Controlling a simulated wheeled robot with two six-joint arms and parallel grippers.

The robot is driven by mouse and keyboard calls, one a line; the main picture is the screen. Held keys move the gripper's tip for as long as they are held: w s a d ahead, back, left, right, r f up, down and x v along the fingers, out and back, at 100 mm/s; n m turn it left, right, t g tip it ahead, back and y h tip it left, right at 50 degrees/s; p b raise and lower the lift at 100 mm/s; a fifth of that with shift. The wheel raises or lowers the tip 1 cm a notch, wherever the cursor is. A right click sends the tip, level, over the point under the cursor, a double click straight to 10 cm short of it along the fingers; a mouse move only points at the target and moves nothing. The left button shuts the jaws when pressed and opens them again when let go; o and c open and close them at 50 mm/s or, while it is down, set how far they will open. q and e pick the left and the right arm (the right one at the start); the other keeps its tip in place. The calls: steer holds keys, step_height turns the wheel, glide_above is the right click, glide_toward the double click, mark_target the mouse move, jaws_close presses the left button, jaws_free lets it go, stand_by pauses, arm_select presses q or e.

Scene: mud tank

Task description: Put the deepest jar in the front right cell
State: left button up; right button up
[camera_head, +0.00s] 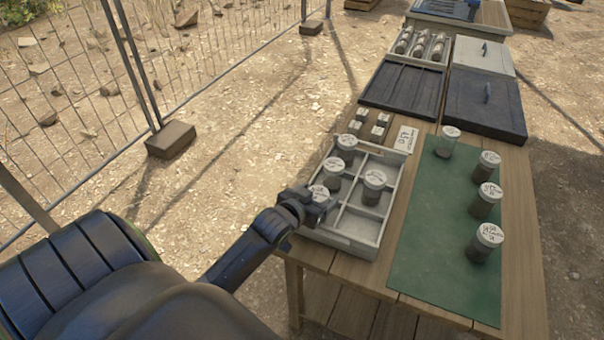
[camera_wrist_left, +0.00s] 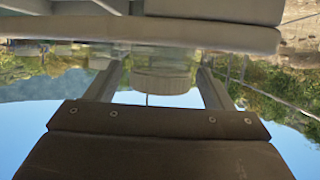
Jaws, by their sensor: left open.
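A grey divided tray (camera_head: 343,242) stands on the wooden table. Lidded jars stand in it: back left (camera_head: 347,143), middle left (camera_head: 332,168), front left (camera_head: 318,194) and middle right (camera_head: 374,186). The front right cell (camera_head: 358,224) looks empty. More jars stand on the green mat, from the far jar (camera_head: 448,143) to the near jar (camera_head: 484,242). My left gripper (camera_head: 321,207) is open at the tray's front left, close to the front left jar. In the left wrist view, a jar lid (camera_wrist_left: 160,82) shows between the open fingers. Contact cannot be told.
Behind the tray lie small labelled blocks (camera_head: 369,124), a dark tray (camera_head: 402,88) and a rack of tubes (camera_head: 421,46). Dark and pale lidded boxes (camera_head: 486,104) stand at the back right. The near green mat (camera_head: 435,280) is bare. A wire fence runs at left.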

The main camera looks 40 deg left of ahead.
arm_select(q)
steer(key=v, duration=0.9)
steer(key=shift+s, duration=0.2)
steer(key=s+d+f+g, duration=0.1)
steer(key=s+f+g, duration=0.3)
steer(key=s, duration=0.6)
steer(key=s+d+f+g, duration=0.1)
steer(key=s+f+g, duration=0.2)
steer(key=s+g, duration=0.5)
step_height(320, 180, down, 24)
steer(key=s+a+t, duration=0.1)
steer(key=s+a, duration=0.1)
steer(key=s+d+f+g, duration=0.1)
steer(key=s+f, duration=1.4)
steer(key=f, duration=0.1)
steer(key=shift+d+f, duration=0.2)
steer(key=shift+d, duration=0.2)
